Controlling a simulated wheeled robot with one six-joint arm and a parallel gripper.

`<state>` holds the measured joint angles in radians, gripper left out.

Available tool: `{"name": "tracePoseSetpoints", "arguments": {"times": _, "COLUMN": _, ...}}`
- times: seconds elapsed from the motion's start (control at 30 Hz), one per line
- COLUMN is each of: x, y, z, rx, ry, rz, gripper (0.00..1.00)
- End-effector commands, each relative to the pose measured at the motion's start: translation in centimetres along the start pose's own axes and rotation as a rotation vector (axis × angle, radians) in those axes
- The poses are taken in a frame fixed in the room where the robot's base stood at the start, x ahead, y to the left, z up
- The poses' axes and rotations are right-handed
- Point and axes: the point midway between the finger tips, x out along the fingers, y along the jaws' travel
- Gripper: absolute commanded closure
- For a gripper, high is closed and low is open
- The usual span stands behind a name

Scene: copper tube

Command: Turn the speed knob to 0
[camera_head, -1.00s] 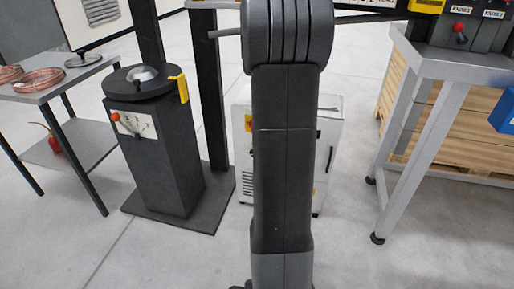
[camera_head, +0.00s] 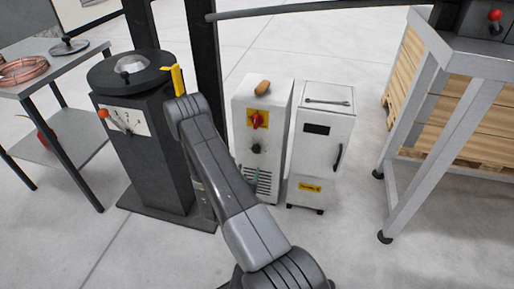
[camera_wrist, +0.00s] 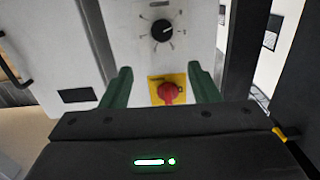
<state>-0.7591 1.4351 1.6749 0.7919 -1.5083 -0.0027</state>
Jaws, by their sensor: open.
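A round black knob (camera_wrist: 162,29) with tick marks around it sits on a white cabinet face in the wrist view. In the head view the same knob (camera_head: 256,149) is below a red switch on a yellow plate (camera_head: 258,119). My gripper (camera_wrist: 161,70) shows two green fingers, apart and empty. In the wrist view they lie either side of the red switch (camera_wrist: 168,93), short of the black knob. In the head view my arm hides most of the gripper.
A second white cabinet (camera_head: 322,146) with a black handle stands close on the right. A black pedestal (camera_head: 150,165) with a lever is on the left. A brown object (camera_head: 262,88) lies on the knob cabinet. A grey metal table (camera_head: 428,75) stands at right.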

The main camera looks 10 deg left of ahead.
Motion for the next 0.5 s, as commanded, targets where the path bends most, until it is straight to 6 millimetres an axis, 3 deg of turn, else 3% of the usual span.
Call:
{"name": "tracePoseSetpoints", "arguments": {"times": 0.13, "x": -1.0, "y": -0.5, "z": 1.4, "rx": -0.018, "ry": 0.033, "rz": 0.001, "gripper": 0.45}}
{"name": "tracePoseSetpoints", "arguments": {"times": 0.27, "x": -0.6, "y": -0.6, "z": 1.6, "rx": -0.019, "ry": 0.043, "rz": 0.004, "gripper": 0.45}}
{"name": "tracePoseSetpoints", "arguments": {"times": 0.5, "x": 3.4, "y": -0.4, "z": 1.5, "rx": -0.016, "ry": 0.044, "rz": 0.007, "gripper": 0.45}}
